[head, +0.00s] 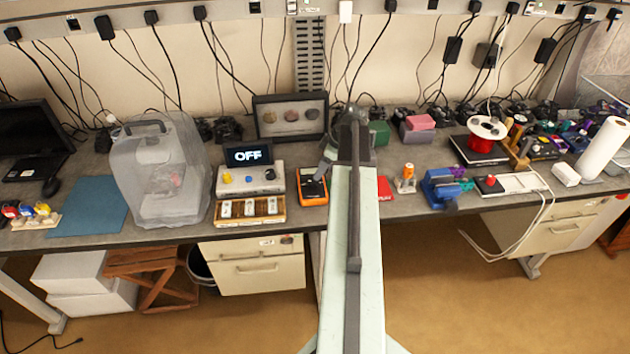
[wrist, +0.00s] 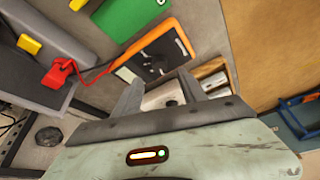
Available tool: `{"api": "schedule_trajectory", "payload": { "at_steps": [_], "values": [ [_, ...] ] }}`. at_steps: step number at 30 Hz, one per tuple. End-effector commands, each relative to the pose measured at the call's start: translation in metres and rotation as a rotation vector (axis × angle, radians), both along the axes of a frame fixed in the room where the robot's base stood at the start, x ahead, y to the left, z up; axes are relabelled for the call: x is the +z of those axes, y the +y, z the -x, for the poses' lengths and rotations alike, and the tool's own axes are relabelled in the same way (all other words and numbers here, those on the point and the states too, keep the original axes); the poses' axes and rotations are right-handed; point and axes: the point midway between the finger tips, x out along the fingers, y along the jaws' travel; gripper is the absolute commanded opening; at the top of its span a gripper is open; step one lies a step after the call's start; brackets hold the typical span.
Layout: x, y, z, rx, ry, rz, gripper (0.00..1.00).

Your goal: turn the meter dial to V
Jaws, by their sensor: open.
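The meter (head: 312,187) is an orange-edged, dark-faced box lying on the bench just left of my arm in the head view. It also shows in the wrist view (wrist: 155,52), beyond my fingertips. Its dial is too small to read in either view. A small screen (head: 248,155) behind a white knobbed box shows "OFF". My gripper (wrist: 158,84) has its two fingers apart, with the meter's near end just past them. In the head view my gripper (head: 328,156) is partly hidden by my arm, close behind the meter. I see no contact with the meter.
The white box (head: 250,178) and a wooden tray (head: 250,210) stand left of the meter. A red plug (wrist: 58,72) with a lead and a green block (wrist: 132,14) show near the meter. A framed case (head: 290,115) stands behind. A blue vise (head: 440,188) is to the right.

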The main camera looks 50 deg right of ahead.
Motion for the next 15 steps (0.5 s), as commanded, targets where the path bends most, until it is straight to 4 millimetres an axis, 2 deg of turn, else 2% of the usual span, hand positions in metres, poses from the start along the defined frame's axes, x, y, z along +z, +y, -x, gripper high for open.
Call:
{"api": "schedule_trajectory", "payload": {
  "at_steps": [1, 9, 15],
  "values": [
    [-0.013, 0.001, -0.003, 0.000, 0.000, 0.000, 0.49],
    [-0.058, 0.009, -0.018, 0.000, 0.001, 0.000, 0.49],
    [-0.064, 0.012, -0.023, -0.002, 0.001, 0.000, 0.49]
  ]
}}
